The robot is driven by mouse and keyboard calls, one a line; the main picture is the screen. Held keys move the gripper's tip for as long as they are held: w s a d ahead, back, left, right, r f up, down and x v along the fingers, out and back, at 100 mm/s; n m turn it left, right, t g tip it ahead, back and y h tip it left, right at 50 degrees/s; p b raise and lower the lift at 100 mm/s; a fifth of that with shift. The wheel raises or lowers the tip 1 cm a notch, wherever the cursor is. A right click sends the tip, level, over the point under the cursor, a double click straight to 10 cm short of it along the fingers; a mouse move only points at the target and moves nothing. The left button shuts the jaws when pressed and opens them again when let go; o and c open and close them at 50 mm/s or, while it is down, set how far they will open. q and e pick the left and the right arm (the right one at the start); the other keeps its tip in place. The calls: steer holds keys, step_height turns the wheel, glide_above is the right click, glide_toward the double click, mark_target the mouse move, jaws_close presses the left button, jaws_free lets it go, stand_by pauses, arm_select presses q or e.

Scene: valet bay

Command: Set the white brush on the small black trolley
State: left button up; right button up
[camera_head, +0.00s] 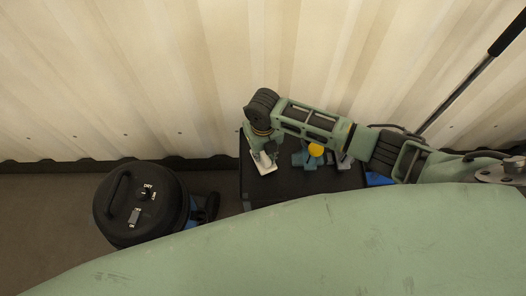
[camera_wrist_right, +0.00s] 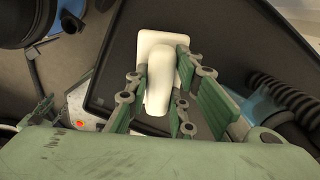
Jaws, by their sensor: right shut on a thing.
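The white brush (camera_head: 264,164) is in my right gripper (camera_head: 262,143), over the left part of the small black trolley (camera_head: 290,186) in the head view. In the right wrist view the white brush (camera_wrist_right: 162,62) has a flat plate and a rounded handle. The fingers of my right gripper (camera_wrist_right: 157,92) are on both sides of the handle. The black trolley top (camera_wrist_right: 222,35) lies under it. I cannot tell whether the brush touches the trolley top. My left gripper is not in view.
A teal item with a yellow round part (camera_head: 315,151) is on the trolley, right of the brush. A black vacuum (camera_head: 140,207) stands to the left. A corrugated wall (camera_head: 130,70) is behind. A pole (camera_head: 458,92) leans at right. My green body hides the trolley's front.

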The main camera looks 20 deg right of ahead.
steer(key=shift+f, duration=0.15)
steer(key=o, duration=1)
step_height(320, 180, up, 12)
steer(key=shift+r, duration=0.2)
